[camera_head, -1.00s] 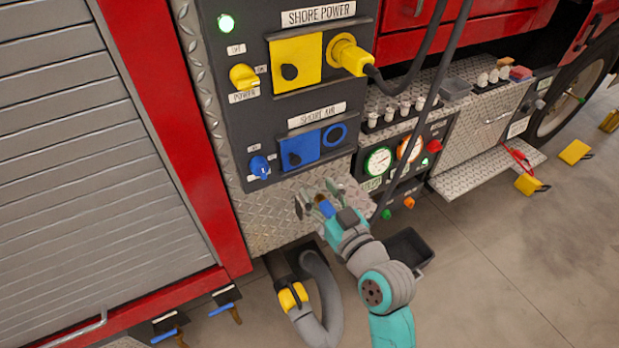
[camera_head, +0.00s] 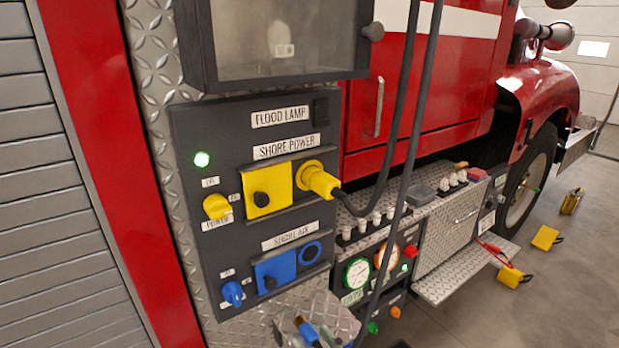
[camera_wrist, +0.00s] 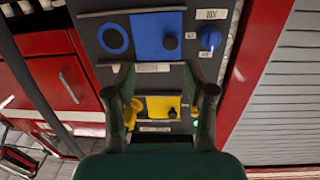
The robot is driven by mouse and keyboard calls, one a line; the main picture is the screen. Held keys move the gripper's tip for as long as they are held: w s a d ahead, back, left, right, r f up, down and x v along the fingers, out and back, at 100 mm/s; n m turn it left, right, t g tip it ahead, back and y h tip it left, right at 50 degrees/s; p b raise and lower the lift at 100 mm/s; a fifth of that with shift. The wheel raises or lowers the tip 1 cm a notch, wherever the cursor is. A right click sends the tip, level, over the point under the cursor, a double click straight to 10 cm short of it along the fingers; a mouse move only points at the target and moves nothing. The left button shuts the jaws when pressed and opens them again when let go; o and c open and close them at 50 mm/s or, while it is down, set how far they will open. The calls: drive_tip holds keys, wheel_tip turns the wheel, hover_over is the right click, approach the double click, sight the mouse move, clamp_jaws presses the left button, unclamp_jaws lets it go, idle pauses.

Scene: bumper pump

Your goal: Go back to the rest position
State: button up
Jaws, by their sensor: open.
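My gripper (camera_wrist: 166,88) is open and empty; its two dark fingers stand apart in the wrist view. A green light (camera_head: 202,159) is lit. Most of my arm is out of the head view.
Two dark hanging lines (camera_head: 401,130) run down right of the panel. A gauge panel (camera_head: 372,268) and a diamond-plate step (camera_head: 462,275) stick out further right. Yellow blocks (camera_head: 545,238) lie on the floor. Open floor (camera_head: 530,310) is at the lower right.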

drive_tip(key=s+d+f+m+h, duration=0.25)
drive_tip(key=s+d+f, duration=0.35)
drive_tip(key=s, duration=0.3)
drive_tip(key=s+d+f+m+h, duration=0.2)
drive_tip(key=s+d+f+h, duration=0.2)
drive_tip(key=s+d+f, duration=0.4)
drive_tip(key=s+d+r+h, duration=0.1)
drive_tip(key=s+d+r, duration=0.1)
drive_tip(key=s, duration=0.8)
drive_tip(key=s+d+r+m+h, duration=0.1)
drive_tip(key=s+r, duration=0.2)
drive_tip(key=s, duration=0.8)
drive_tip(key=shift+d, duration=0.35)
